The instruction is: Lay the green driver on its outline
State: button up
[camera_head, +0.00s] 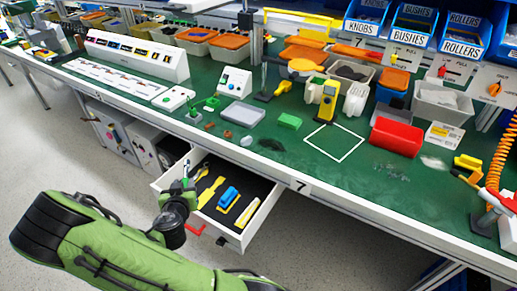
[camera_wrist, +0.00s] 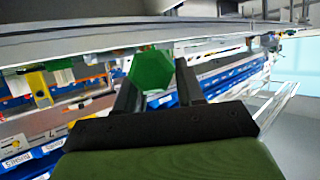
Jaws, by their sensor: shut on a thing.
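The green driver (camera_wrist: 152,70) shows in the wrist view as a green six-sided end between the two dark fingers. My gripper (camera_wrist: 156,84) is shut on it. In the head view my gripper (camera_head: 184,184) is over the left side of an open white drawer (camera_head: 258,222), and the driver is hard to tell apart from it. The drawer has a dark lining with yellow tool-shaped outlines. One yellow outline (camera_head: 211,190) is near my gripper, and another (camera_head: 247,213) lies at the right. A blue tool (camera_head: 228,197) lies between them. I cannot tell which outline is the driver's.
The green workbench (camera_head: 310,185) is above and behind the drawer; its front edge overhangs the drawer's back. A red piece (camera_head: 195,229) is at the drawer's front.

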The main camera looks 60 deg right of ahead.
jog(key=s+d+m+g+h, duration=0.1)
jog(key=s+d+m+g, duration=0.3)
jog(key=s+d, duration=0.3)
jog(key=s+d+m+g+h, duration=0.1)
jog(key=s+d+m+g, duration=0.4)
jog(key=s, duration=1)
jog(key=shift+s+d+r+g, duration=0.25)
jog(key=shift+d+r+g, duration=0.25)
jog(key=shift+d, duration=0.7)
jog(key=p, duration=0.4)
send_over(300, 157)
jog(key=shift+d, duration=0.1)
notch_tip(300, 157, down, 4)
jog(key=shift+r+b, duration=0.2)
jog(key=shift+b, duration=0.8)
jog(key=shift+r, duration=0.2)
jog(key=shift+f, duration=0.15)
